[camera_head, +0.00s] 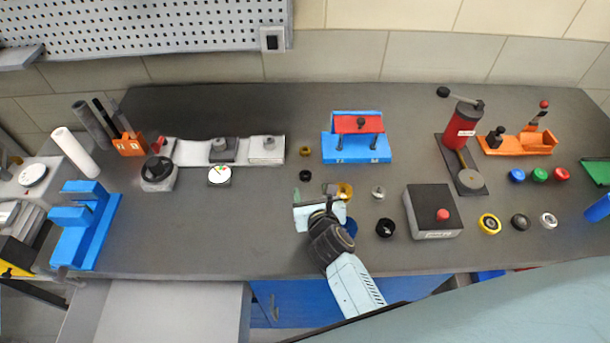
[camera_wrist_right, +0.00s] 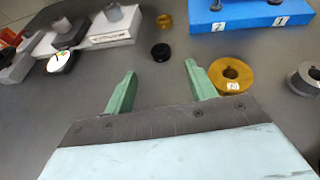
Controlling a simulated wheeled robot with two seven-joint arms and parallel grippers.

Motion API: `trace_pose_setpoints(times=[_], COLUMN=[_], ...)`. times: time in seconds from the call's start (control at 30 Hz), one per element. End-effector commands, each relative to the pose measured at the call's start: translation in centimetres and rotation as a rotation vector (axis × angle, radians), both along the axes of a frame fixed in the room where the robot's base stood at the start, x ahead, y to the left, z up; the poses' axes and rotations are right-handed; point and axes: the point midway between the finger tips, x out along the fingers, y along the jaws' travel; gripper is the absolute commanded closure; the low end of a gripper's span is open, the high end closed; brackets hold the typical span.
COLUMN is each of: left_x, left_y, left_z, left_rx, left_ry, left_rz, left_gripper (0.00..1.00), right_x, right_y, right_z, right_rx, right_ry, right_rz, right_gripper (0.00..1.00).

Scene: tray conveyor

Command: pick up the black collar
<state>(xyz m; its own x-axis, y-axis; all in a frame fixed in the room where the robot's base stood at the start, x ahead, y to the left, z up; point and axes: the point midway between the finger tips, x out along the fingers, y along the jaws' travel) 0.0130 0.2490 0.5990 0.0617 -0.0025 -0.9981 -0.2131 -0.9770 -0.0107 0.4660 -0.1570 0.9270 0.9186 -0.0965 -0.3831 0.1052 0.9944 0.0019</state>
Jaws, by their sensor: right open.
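A small black collar (camera_head: 305,175) lies on the dark bench top. In the right wrist view the black collar (camera_wrist_right: 161,52) lies ahead of the fingertips, in line with the gap between them. My right gripper (camera_head: 316,190) is just in front of it in the head view, with nothing between its fingers. Its two green fingers (camera_wrist_right: 158,75) stand apart in the wrist view. A larger black ring (camera_head: 385,228) lies to the right of my right arm. My left gripper is not in view.
A yellow collar (camera_wrist_right: 232,76) lies close beside the right-hand finger. A smaller brass ring (camera_head: 305,151) lies behind the black collar. A blue fixture (camera_head: 356,157) stands behind to the right, and a grey box with a red button (camera_head: 433,212) farther right.

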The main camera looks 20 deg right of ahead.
Motion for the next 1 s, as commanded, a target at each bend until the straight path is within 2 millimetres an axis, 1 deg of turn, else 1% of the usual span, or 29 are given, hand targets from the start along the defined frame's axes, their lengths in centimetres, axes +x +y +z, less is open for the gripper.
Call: trace_pose_setpoints(times=[0.03,0.13,0.27,0.4,0.5,0.6,0.7,0.87,0.9,1.0], left_x=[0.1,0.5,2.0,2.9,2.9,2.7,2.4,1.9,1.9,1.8], left_y=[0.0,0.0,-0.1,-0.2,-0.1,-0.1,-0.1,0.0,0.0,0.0], left_z=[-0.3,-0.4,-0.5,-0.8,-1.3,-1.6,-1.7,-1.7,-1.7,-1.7], left_rx=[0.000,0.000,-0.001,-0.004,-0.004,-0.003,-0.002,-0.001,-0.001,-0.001], left_ry=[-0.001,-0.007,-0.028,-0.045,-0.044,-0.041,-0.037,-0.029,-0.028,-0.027], left_rz=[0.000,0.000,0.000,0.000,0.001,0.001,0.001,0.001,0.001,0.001], left_gripper=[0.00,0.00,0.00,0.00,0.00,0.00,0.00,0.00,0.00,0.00], right_x=[0.7,1.3,2.1,4.0,5.3,6.0,6.4,6.3,6.3,6.3], right_y=[-0.1,-0.1,-0.2,-0.5,-0.7,-0.7,-0.8,-0.8,-0.8,-0.8], right_z=[-0.4,-0.6,-0.9,-1.5,-2.1,-2.4,-2.4,-2.4,-2.4,-2.4], right_rx=[0.000,0.000,-0.001,-0.001,-0.001,0.000,-0.001,-0.001,-0.001,-0.001], right_ry=[0.000,0.000,0.000,-0.002,0.000,0.001,0.000,0.000,0.000,0.000], right_rz=[0.000,0.000,0.000,0.001,0.000,0.001,0.001,0.002,0.002,0.002], right_gripper=[0.44,0.44,0.44,0.44,0.44,0.44,0.44,0.44,0.45,0.59])
